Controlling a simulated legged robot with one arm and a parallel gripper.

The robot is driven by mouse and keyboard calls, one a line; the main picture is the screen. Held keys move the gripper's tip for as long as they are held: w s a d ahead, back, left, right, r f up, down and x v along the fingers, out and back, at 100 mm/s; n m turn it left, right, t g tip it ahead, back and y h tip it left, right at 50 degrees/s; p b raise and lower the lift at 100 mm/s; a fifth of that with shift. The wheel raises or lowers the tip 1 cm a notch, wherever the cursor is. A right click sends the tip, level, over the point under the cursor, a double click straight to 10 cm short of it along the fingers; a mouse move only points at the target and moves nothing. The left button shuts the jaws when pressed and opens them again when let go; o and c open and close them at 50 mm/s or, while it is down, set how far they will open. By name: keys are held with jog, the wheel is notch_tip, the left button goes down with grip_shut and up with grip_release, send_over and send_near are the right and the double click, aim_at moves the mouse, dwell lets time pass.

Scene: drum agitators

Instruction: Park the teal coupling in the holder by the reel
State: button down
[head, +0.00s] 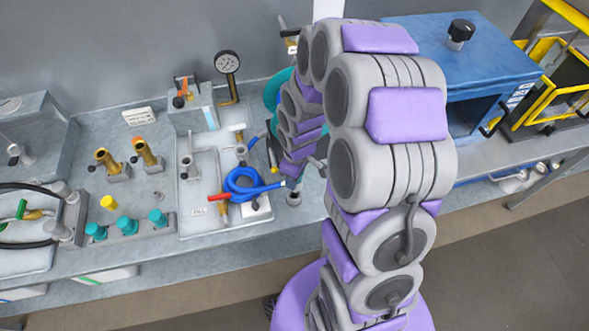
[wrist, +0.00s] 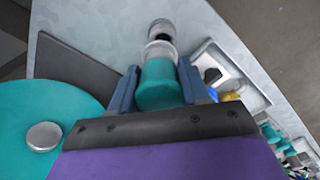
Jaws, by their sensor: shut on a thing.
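In the wrist view my gripper (wrist: 160,68) is shut on the teal coupling (wrist: 159,88), with one blue-grey finger on each side of it. A pale metal collar (wrist: 159,50) shows at the coupling's far end. Just beyond it, in line with it, is a grey cylindrical piece with a dark opening (wrist: 161,28); I cannot tell whether this is the holder or whether it touches the coupling. A large teal disc with a silver hub, likely the reel (wrist: 75,103), is at the left. In the head view the reel (head: 272,92) is partly hidden behind my arm.
A gauge (head: 228,63) stands behind. A blue cabinet (head: 480,65) is at right.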

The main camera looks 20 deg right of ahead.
jog(key=shift+d+f, duration=0.45)
jog(key=shift+f, duration=0.2)
jog(key=shift+a, duration=1.3)
jog(key=shift+s+d+f, duration=0.1)
jog(key=shift+d+f, duration=0.05)
jog(key=shift+d, duration=0.6)
jog(key=shift+d+f, duration=0.15)
jog(key=shift+d, duration=0.6)
jog(key=shift+a, duration=1.2)
jog(key=shift+d, duration=0.45)
jog(key=shift+a, duration=0.15)
